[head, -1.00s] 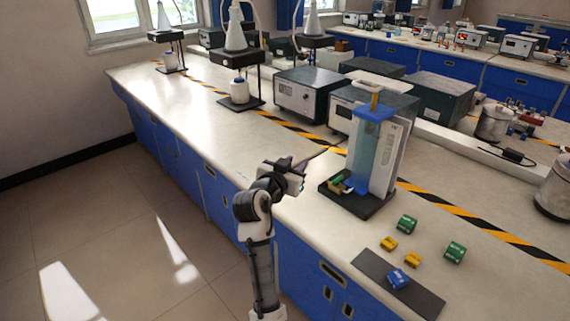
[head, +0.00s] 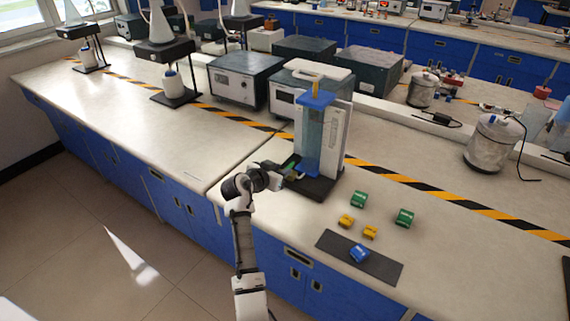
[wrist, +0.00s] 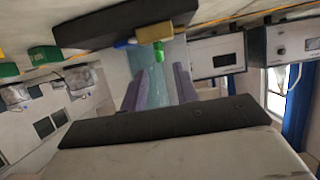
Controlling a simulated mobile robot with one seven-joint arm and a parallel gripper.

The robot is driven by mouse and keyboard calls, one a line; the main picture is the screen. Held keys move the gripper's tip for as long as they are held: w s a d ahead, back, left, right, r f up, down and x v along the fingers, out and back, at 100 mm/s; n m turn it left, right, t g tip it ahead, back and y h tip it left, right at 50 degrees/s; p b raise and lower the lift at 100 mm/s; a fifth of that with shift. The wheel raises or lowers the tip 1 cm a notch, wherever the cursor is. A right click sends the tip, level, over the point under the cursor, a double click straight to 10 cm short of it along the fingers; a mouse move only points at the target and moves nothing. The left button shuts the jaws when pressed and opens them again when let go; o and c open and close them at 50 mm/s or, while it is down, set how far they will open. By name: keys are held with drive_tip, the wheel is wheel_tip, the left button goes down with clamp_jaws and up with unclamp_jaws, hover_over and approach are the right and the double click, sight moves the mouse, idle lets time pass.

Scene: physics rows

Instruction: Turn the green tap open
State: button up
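The green tap (head: 290,175) is at the low front left of a clear, blue-topped column (head: 318,130) on a black base (head: 318,192). In the wrist view the tap (wrist: 159,51) is a small green piece beside a tan-yellow block (wrist: 152,33), with a blue piece (wrist: 122,43) next to it. My gripper (head: 280,172) is close by the tap in the head view and partly covers it. In the wrist view its two purple-grey fingers (wrist: 158,75) stand apart, with nothing held between them. The tap lies just beyond the fingertips; contact cannot be told.
Grey instrument boxes (head: 245,78) stand behind. The bench top (head: 130,110) at left is mostly clear.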

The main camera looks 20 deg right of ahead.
sight(288, 166)
drive_tip(key=shift+p+x, duration=0.4)
drive_tip(key=shift+x, duration=1.5)
clamp_jaws()
